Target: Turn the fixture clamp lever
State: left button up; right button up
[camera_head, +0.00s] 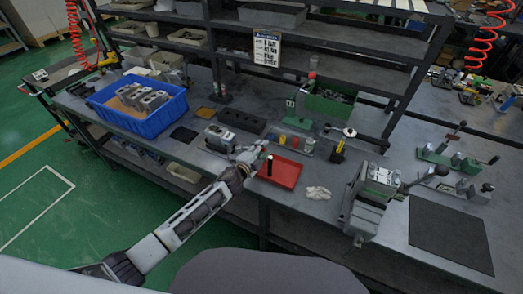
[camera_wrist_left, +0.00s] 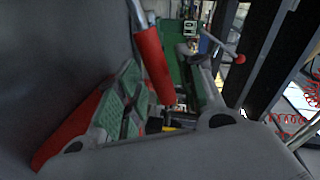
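My left gripper (camera_head: 253,154) reaches over the front of the bench, just above the back left of the red tray (camera_head: 284,172). In the left wrist view the gripper (camera_wrist_left: 168,115) is open, its two green-padded fingers apart. A red grip on a grey bar (camera_wrist_left: 155,65), which looks like a clamp lever handle, shows between the fingers; I cannot tell if either finger touches it. In the head view the clamp lever is not clear beside the gripper. A grey valve block (camera_head: 219,138) sits in a fixture left of the gripper. My right gripper is not in view.
A blue bin (camera_head: 137,107) with metal blocks stands at the left. A grey vise (camera_head: 372,200) and dark mat (camera_head: 450,236) are at the right. Small colored parts (camera_head: 290,142) stand behind the tray.

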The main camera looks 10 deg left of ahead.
pick_arm(q)
jog(key=shift+v, duration=5.95)
